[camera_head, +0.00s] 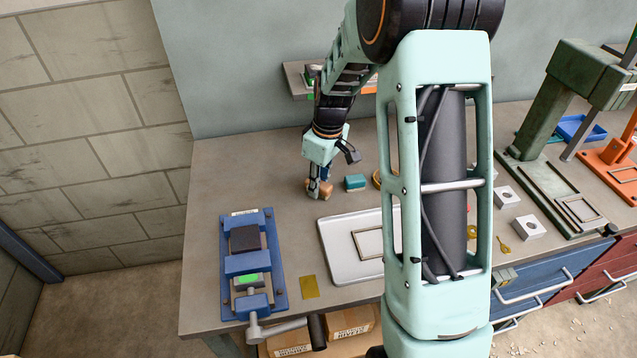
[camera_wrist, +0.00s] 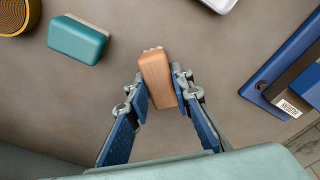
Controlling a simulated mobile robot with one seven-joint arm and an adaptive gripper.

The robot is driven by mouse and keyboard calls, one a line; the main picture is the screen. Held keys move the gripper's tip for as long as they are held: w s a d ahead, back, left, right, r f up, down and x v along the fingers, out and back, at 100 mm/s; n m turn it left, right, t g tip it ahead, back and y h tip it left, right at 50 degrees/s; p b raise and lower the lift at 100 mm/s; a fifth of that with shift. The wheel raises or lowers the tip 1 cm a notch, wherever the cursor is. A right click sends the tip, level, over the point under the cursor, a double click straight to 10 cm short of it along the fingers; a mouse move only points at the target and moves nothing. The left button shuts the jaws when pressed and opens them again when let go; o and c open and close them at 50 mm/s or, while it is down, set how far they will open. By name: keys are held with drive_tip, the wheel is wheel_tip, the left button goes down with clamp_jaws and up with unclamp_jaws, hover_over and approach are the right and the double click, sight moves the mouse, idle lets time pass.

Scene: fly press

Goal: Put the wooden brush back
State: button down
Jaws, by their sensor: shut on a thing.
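The wooden brush (camera_wrist: 156,76) has a light brown block, and a few pale bristles show at its far end in the wrist view. My gripper (camera_wrist: 160,86) is shut on it, with one blue-padded finger on each side. In the head view the brush (camera_head: 325,190) shows at the end of my gripper (camera_head: 319,183), low over the back left of the bench (camera_head: 218,179). I cannot tell whether it touches the bench top. My fingers hide part of it there.
A teal block (camera_head: 355,182) and a round yellow-rimmed thing (camera_wrist: 12,14) stand close by. A blue vise (camera_head: 278,262) is at the front left, a pale tray (camera_head: 341,272) in the middle. A wall shelf (camera_head: 292,79) hangs behind. Presses stand at right. Bare bench lies left of the brush.

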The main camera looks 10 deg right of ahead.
sight(324, 185)
drive_tip(key=shift+f, duration=0.15)
drive_tip(key=c, duration=1.7)
unclamp_jaws()
drive_tip(key=r, duration=0.8)
drive_tip(key=s+d+r, duration=0.1)
drive_tip(key=r, duration=0.3)
drive_tip(key=shift+r, duration=0.1)
drive_tip(key=shift+d, duration=0.1)
